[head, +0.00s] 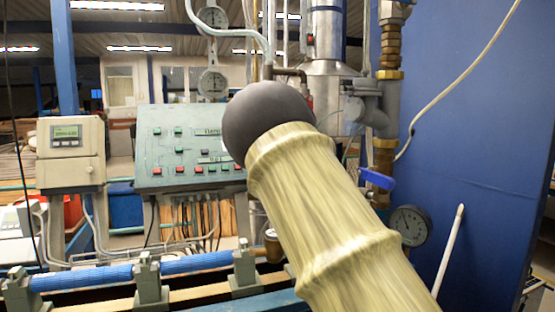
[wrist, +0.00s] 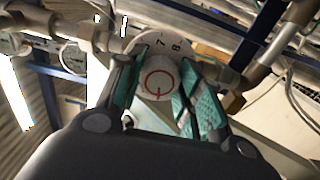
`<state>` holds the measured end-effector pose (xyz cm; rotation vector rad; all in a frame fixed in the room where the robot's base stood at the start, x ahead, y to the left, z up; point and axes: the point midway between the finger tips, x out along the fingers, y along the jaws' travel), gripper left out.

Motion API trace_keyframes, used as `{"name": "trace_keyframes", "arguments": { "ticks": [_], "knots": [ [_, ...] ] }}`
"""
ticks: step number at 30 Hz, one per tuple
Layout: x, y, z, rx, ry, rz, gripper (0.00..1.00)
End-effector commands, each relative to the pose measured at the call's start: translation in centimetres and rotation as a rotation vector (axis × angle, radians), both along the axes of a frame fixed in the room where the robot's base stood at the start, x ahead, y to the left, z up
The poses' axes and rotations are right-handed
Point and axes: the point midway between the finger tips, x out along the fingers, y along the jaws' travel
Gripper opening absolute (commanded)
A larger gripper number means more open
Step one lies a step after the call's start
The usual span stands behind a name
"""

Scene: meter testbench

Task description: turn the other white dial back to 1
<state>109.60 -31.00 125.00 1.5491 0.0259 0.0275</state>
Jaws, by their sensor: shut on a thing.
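A white round dial knob (wrist: 159,78) with a red ring and a short red line shows in the wrist view. Behind it is a pale round scale plate (wrist: 186,38) with the numbers 7 and 8 visible at its top. The red line points toward the bottom of the picture; the number it points at cannot be read. My gripper (wrist: 162,97) is shut on this knob, with one teal finger pad on its left and one on its right. In the head view neither the gripper nor a white dial knob can be made out, as my arm covers the middle.
In the head view, a green control panel (head: 185,125) and a grey box with a display (head: 70,150) stand left. Pipes, a blue-handled valve (head: 376,178) and a round gauge (head: 409,225) are right, before a blue wall (head: 470,130). Pipes (wrist: 270,45) flank the dial closely.

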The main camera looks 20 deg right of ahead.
Motion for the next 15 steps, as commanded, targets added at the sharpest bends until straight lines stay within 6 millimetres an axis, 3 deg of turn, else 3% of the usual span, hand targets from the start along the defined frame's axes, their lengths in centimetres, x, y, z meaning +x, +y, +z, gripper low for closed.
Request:
{"name": "trace_keyframes", "arguments": {
  "ticks": [15],
  "knots": [
    [-0.02, -0.01, -0.4, -0.044, 0.003, 0.0, 0.13]
  ]
}}
